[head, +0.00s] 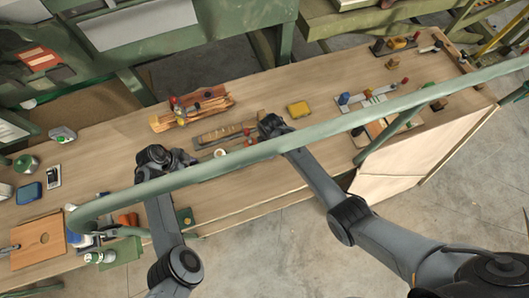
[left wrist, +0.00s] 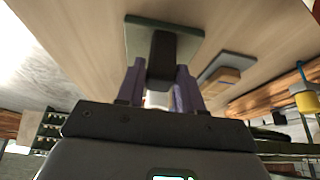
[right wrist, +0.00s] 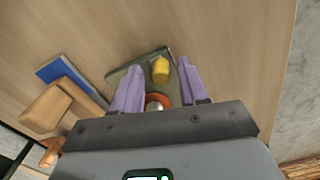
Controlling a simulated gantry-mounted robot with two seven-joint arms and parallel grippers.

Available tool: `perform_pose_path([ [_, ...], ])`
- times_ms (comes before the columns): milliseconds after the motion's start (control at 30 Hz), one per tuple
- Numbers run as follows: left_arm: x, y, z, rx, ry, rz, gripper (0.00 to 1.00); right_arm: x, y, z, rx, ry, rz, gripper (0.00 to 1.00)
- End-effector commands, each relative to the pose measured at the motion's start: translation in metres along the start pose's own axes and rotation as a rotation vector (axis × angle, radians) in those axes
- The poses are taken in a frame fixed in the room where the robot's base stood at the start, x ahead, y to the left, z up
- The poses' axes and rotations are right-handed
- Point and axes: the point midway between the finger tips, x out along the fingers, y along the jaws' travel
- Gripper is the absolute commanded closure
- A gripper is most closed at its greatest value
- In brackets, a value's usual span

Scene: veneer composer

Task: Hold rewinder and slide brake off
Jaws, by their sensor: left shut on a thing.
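In the left wrist view a dark upright block (left wrist: 174,58) stands on a flat green plate (left wrist: 140,38). My left gripper (left wrist: 160,85) has its purple fingers closed on this block, and something whitish shows between them. In the right wrist view a grey-green plate (right wrist: 122,77) carries a yellow knob (right wrist: 160,70) and an orange-ringed silver knob (right wrist: 157,101). My right gripper (right wrist: 158,82) is open, its fingers apart on either side of these knobs. In the head view the left gripper (head: 182,158) and right gripper (head: 262,128) are over the bench middle; what they reach is mostly hidden.
The wooden bench (head: 110,145) is cluttered. Wooden strips (head: 205,105) lie behind the grippers and a yellow block (head: 300,108) lies to the right. A green rail (head: 330,130) crosses in front. Beside the right gripper are a blue pad (right wrist: 55,68) and wooden blocks (right wrist: 52,104).

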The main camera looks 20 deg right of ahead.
Motion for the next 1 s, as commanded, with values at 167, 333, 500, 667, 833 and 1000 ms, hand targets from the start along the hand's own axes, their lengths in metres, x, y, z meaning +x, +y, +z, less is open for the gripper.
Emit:
perform_pose_path([
  [167,0.000,0.000,0.000,-0.001,0.000,0.000,1.00,0.000,0.000,-0.001,-0.001,0.001,0.000,0.48],
  [333,0.000,0.000,0.000,0.000,0.000,0.000,1.00,-0.001,0.000,-0.002,-0.001,0.002,0.001,0.48],
  [500,0.000,0.000,-0.001,0.000,0.001,0.000,1.00,-0.011,0.000,-0.002,-0.002,0.004,0.002,0.48],
  [667,0.001,0.000,-0.001,0.001,0.001,0.001,1.00,-0.034,0.000,-0.002,-0.001,0.004,0.004,0.48],
  [833,0.001,0.000,-0.001,0.001,0.001,0.001,1.00,-0.066,0.000,-0.002,0.000,0.005,0.004,0.48],
  [1000,0.001,0.000,-0.001,0.001,0.001,0.001,1.00,-0.094,0.000,-0.001,0.000,0.003,0.003,0.48],
])
